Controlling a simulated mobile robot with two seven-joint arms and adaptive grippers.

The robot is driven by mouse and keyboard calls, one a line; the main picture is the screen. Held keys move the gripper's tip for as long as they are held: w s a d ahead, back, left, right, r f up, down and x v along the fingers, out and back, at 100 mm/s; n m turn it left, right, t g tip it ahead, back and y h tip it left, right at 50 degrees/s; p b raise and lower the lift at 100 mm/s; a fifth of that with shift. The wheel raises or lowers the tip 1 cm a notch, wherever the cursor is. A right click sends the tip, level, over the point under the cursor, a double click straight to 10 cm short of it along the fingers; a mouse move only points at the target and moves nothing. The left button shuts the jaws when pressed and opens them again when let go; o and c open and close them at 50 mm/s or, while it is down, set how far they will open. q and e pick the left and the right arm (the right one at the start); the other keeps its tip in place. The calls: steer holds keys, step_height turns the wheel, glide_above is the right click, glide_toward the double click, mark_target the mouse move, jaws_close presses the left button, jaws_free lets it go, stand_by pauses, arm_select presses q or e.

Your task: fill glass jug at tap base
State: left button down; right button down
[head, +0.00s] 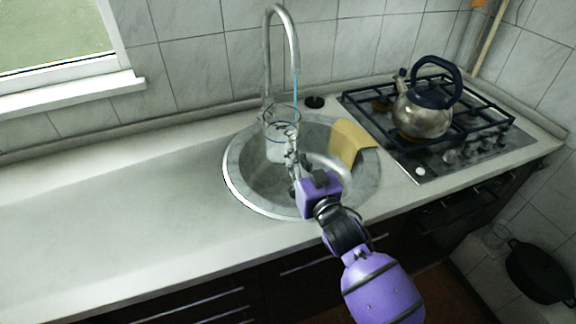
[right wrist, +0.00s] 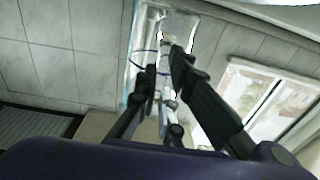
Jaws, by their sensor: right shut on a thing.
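The clear glass jug (head: 279,151) is upright over the back left of the round metal sink (head: 232,174), under the spout of the tall curved tap (head: 268,60). A thin blue stream of water (head: 296,88) falls from the spout toward the jug's mouth. How much water is inside I cannot tell. My right gripper (head: 292,158) is shut on the jug from the front side. In the right wrist view the fingers (right wrist: 162,85) close on the jug (right wrist: 143,58), which has blue rim lines. My left gripper is not in view.
A yellow cloth (head: 350,139) hangs over the sink's right rim. A small black disc (head: 314,102) lies behind the sink. A metal kettle (head: 424,116) stands on the gas hob (head: 420,171) at right. The counter (head: 110,225) left of the sink is clear.

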steer(key=w+d, duration=0.4)
steer(key=w, duration=0.1)
steer(key=shift+w+d+r, duration=0.15)
steer(key=shift+w, duration=0.25)
steer(key=shift+r, duration=0.15)
stand_by(7.0)
